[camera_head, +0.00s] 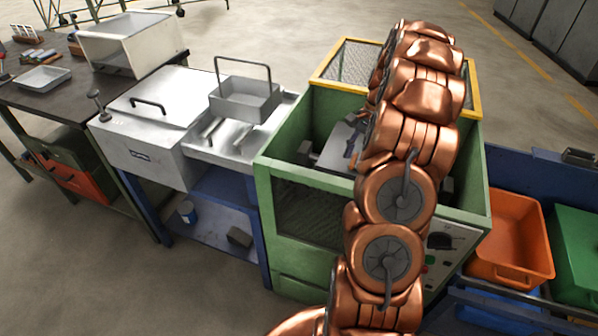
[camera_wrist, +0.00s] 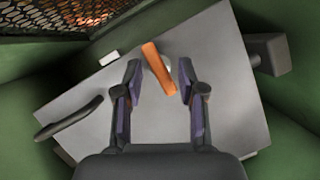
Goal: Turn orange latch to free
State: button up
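The orange latch (camera_wrist: 158,69) is a short bar on a grey metal plate (camera_wrist: 215,55) in the wrist view. It lies tilted, its upper end leaning left, with a small pale round part beside its middle. My gripper (camera_wrist: 158,73) is open, with one finger on each side of the latch. I see a gap between each finger and the latch. In the head view the plate (camera_head: 341,140) lies inside the green machine (camera_head: 270,190).
The plate has a dark handle (camera_wrist: 68,119) at left and a dark block (camera_wrist: 267,53) at right. Green walls (camera_wrist: 270,150) and mesh (camera_wrist: 70,18) close in around it. Left of the machine stand a steel box (camera_head: 150,125) and a wire-handled basket (camera_head: 245,97).

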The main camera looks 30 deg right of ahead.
jog(key=m+t+p, duration=0.1)
jog(key=m, duration=0.1)
jog(key=m+p, duration=0.2)
jog(key=m+t+p, duration=0.1)
jog(key=m, duration=0.1)
jog(key=shift+s+r+m+t+p, duration=0.2)
jog(key=shift+s+m+t+p, duration=0.1)
jog(key=shift+m, duration=0.1)
jog(key=m+h+p, duration=0.1)
jog(key=m, duration=0.2)
jog(key=m+t+h+p, duration=0.1)
jog(key=m+p, duration=0.1)
jog(key=m, duration=0.1)
jog(key=shift+s+a+f+t, duration=0.1)
jog(key=shift+a+t, duration=0.05)
jog(key=shift+t, duration=0.15)
jog(key=b+v, duration=0.2)
jog(key=v, duration=0.5)
jog(key=s+a+r+n+g+b, duration=0.1)
jog(key=s+a+r+n+g, duration=0.1)
jog(key=a+n, duration=0.6)
jog(key=s+a+r+n+g+b, duration=0.1)
jog(key=s+a+r+n, duration=0.3)
jog(key=a, duration=1.5)
jog(key=shift+n+g, duration=0.4)
jog(key=shift+n, duration=2)
jog(key=shift+s+a+r, duration=0.1)
jog(key=shift+s, duration=0.05)
